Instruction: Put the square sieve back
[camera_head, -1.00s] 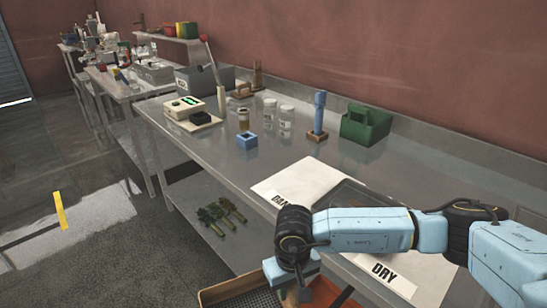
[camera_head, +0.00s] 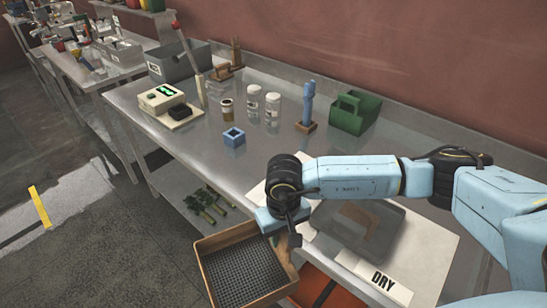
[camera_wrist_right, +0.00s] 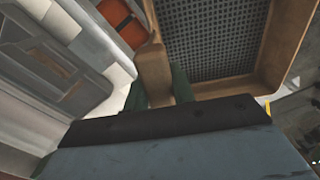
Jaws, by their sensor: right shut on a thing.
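The square sieve (camera_head: 245,272) has a brown wooden frame and a dark mesh, and shows at the bottom of the head view. My right gripper (camera_head: 288,243) is shut on the sieve's rim at its upper right side and holds it out in front of the table edge. In the wrist view the gripper's fingers (camera_wrist_right: 165,92) clasp a wooden part of the sieve (camera_wrist_right: 230,50), whose mesh fills the upper middle. The sieve's lower part is cut off in the head view. My left gripper is not in view.
A grey tray (camera_head: 390,243) with a wooden piece lies on a white sheet by the DRY label (camera_head: 383,281). An orange object (camera_head: 325,290) is below the table edge.

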